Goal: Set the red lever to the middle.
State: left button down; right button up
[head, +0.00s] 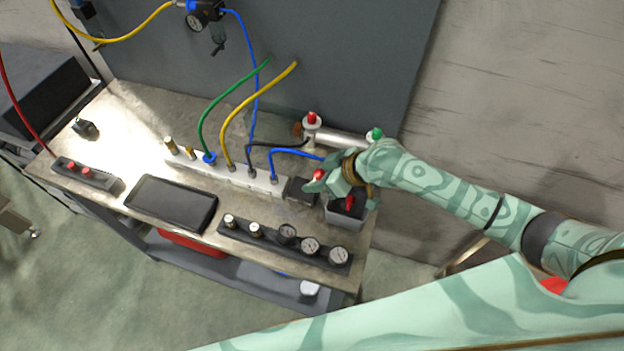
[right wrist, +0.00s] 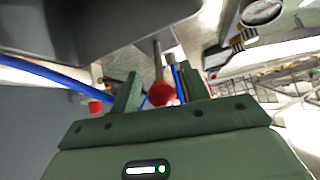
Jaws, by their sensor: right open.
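The red lever has a red ball knob (head: 318,174) beside a small black box (head: 300,190) near the right end of the bench. In the right wrist view the red knob (right wrist: 162,93) sits on a thin metal rod (right wrist: 158,62) coming from a dark housing. My right gripper (head: 324,179) is open at the lever, and in the right wrist view its two fingers (right wrist: 158,92) stand on either side of the knob, with gaps. I cannot tell whether either finger touches it. The gripper partly hides the lever's base. My left gripper is not in view.
A grey bin (head: 345,218) with dark and red contents stands close under my right gripper. Behind are a metal cylinder (head: 343,138) with red and green caps and a blue hose (head: 290,153). A gauge strip (head: 283,243) and black tray (head: 172,202) lie in front.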

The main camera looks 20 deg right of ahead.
jog(key=shift+x, duration=1.2)
grip_shut()
jog(key=h+p, duration=0.1)
jog(key=p, duration=0.2)
jog(key=a+r+g+h+p, duration=0.1)
jog(key=p, duration=0.2)
jog(key=w+a+g+p, duration=0.1)
jog(key=p, duration=0.1)
jog(key=shift+w+r+h+p, duration=0.1)
jog(key=shift+r+h+p, duration=0.15)
jog(key=shift+h+p, duration=0.15)
jog(key=shift+w+a+f+g+h+p, duration=0.15)
jog(key=shift+f+g+h+p, duration=0.15)
jog(key=shift+f+h+p, duration=0.1)
jog(key=shift+f, duration=0.1)
